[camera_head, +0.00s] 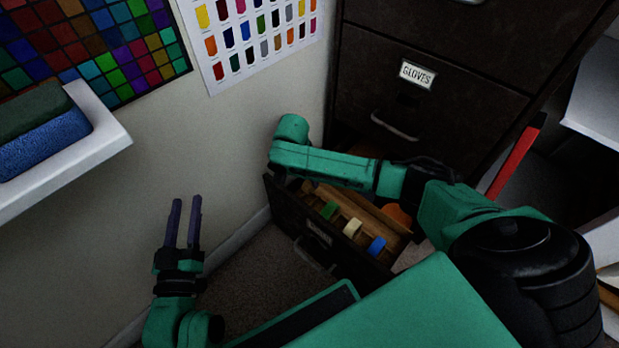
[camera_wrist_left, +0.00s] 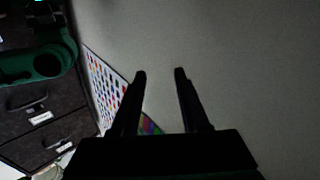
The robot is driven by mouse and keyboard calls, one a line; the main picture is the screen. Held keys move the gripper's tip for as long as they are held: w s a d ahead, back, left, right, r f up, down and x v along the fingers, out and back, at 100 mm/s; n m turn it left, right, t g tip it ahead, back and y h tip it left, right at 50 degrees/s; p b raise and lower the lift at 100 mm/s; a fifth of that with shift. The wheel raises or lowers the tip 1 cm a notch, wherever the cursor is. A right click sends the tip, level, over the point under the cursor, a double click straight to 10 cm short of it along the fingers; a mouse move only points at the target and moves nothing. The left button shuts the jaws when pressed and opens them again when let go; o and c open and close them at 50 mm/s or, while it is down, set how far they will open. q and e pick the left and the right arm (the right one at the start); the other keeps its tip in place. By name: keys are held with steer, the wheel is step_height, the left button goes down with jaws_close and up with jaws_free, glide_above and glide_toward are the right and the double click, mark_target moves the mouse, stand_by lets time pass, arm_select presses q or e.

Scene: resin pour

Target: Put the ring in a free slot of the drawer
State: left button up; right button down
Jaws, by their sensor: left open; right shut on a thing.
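The open bottom drawer (camera_head: 283,222) is dark, with a wooden insert (camera_head: 378,213) inside. Green (camera_head: 329,210), cream (camera_head: 352,227) and blue (camera_head: 377,245) pieces sit in a row along it. A rounded orange thing (camera_head: 397,214) shows behind them, partly covered. I cannot make out which thing is the ring, or which slots are free. My left gripper (camera_head: 186,205) is open and empty, pointing up beside the wall, left of the drawer. Its fingers also show apart in the left wrist view (camera_wrist_left: 160,76). My right arm crosses over the drawer's far part; its gripper is hidden.
The dark cabinet (camera_head: 455,120) has a closed drawer labelled GLOVES above the open one. A white shelf (camera_head: 70,165) with green and blue blocks juts from the wall at left. A red upright edge (camera_head: 517,155) stands right of the cabinet. Carpet shows left of the drawer.

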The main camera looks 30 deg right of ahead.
steer(key=shift+f+b, duration=0.5)
steer(key=shift+b, duration=0.1)
steer(key=x, duration=0.3)
steer(key=shift+a+f+b, duration=0.35)
steer(key=shift+a+b, duration=0.05)
arm_select(q)
step_height(320, 180, up, 19)
steer(key=w+a+m+t+h, duration=0.1)
steer(key=a+t, duration=0.1)
steer(key=t, duration=0.4)
steer(key=shift+w+h, duration=0.2)
steer(key=shift+h, duration=0.2)
arm_select(e)
steer(key=shift+f, duration=0.3)
arm_select(q)
steer(key=shift+a+f, duration=0.1)
arm_select(e)
steer(key=shift+c, duration=0.2)
jaws_free()
